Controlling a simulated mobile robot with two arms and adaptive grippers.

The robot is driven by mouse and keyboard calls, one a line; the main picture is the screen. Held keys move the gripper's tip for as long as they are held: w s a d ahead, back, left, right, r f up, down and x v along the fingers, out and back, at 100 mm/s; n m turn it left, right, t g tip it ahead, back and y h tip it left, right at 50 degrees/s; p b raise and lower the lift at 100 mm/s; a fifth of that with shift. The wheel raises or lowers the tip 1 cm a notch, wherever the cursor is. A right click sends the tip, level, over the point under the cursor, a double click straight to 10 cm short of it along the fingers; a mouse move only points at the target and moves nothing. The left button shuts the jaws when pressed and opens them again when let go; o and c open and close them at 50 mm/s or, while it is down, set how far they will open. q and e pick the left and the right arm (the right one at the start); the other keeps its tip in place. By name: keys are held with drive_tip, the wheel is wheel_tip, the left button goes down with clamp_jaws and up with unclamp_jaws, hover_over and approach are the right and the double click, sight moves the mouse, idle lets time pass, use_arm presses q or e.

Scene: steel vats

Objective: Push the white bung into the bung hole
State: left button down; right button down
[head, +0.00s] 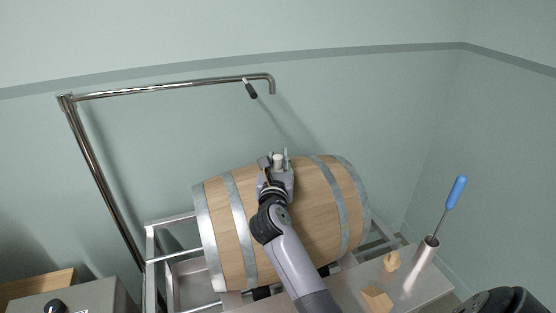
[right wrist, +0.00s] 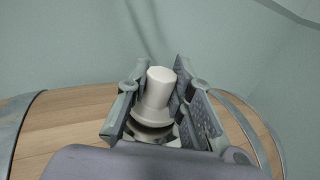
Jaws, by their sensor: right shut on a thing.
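The white bung (head: 278,160) is at the top of the wooden barrel (head: 315,212), between the fingers of my right gripper (head: 277,162). In the right wrist view the bung (right wrist: 158,92) stands upright, wider at its lower part, between the two fingers of the right gripper (right wrist: 157,100). A dark ring shows just under the bung. The bung hole itself is hidden, and I cannot tell how deep the bung sits. My left gripper is not in view.
A steel pipe (head: 175,88) with a dark-handled valve (head: 251,90) arches above and left of the barrel. At the right, a steel bench (head: 345,288) holds a metal cup (head: 424,255) with a blue-handled tool (head: 456,190), and wooden pieces (head: 376,299). A grey box (head: 85,301) stands at lower left.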

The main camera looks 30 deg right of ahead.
drive_tip(key=shift+f, duration=0.3)
drive_tip(key=c, duration=1.3)
unclamp_jaws()
drive_tip(key=shift+r, duration=0.1)
drive_tip(key=shift+c, duration=0.2)
drive_tip(key=shift+s+a, duration=0.2)
drive_tip(key=v, duration=1.1)
drive_tip(key=shift+s+a, duration=0.1)
drive_tip(key=shift+s, duration=0.1)
